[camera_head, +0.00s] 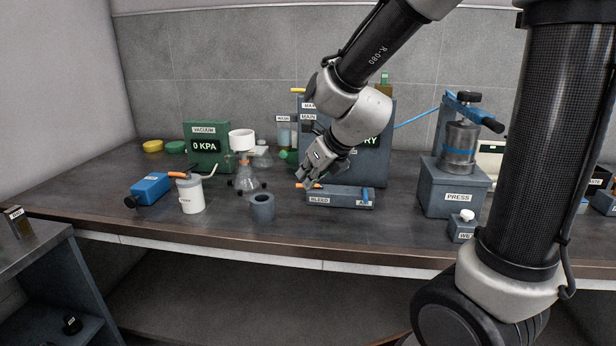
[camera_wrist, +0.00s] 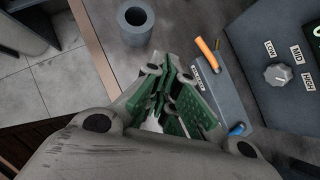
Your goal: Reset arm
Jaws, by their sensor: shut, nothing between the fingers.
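My gripper (camera_head: 306,181) is above the dark bench, just left of and close to the grey bleed block (camera_head: 340,197) with its orange and blue levers. In the wrist view my gripper (camera_wrist: 172,78) shows green pads drawn together, shut and empty. The bleed block (camera_wrist: 215,75) lies to the right of the fingers there, with its orange lever (camera_wrist: 205,50) upper right and its blue lever (camera_wrist: 237,129) lower right. Whether the fingers touch the block, I cannot tell. My arm reaches in from the upper right and hides part of the panel box behind it.
A grey hollow cylinder (camera_head: 262,207) stands left of the block; a white cup (camera_head: 190,196) and a blue tool (camera_head: 150,187) lie further left. The green vacuum box (camera_head: 207,147) and a flask (camera_head: 247,180) stand behind. A press (camera_head: 455,187) stands right. The bench's front left is clear.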

